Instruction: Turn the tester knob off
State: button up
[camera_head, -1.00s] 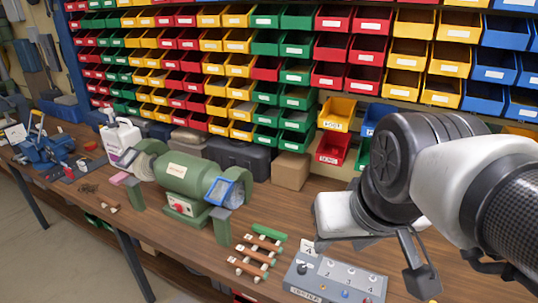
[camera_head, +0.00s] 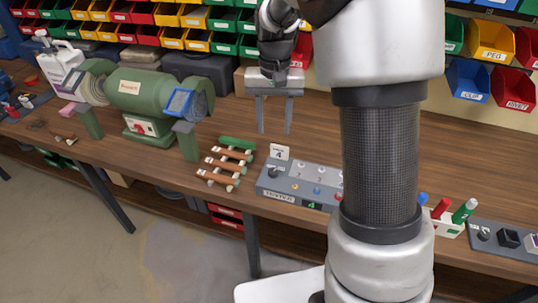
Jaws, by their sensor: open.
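The tester (camera_head: 331,190) is a grey box with a "TESTER" label, near the front edge of the bench. Its small dark knob (camera_head: 274,172) is on the left of the sloped top; I cannot tell where its pointer aims. A small green-lit display (camera_head: 312,205) shows on its front face, and numbered spots and coloured buttons lie to the right of the knob. My arm hides the tester's right end. My gripper (camera_head: 274,132) is open and empty, fingers pointing down, above and behind the tester, apart from the knob.
A holder with coloured pens (camera_head: 447,222) and another grey box (camera_head: 510,240) are right of my arm.

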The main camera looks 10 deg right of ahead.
aim_at(273, 170)
notch_tip(273, 170, down, 16)
jog(key=shift+f+b, duration=0.2)
jog(key=shift+b, duration=0.3)
jog(key=shift+c, duration=0.4)
jog(key=c, duration=1)
jog(key=shift+o, duration=0.2)
jog(key=shift+n, duration=0.3)
jog(key=n+b, duration=0.1)
jog(key=n, duration=1)
jog(key=shift+n, duration=0.3)
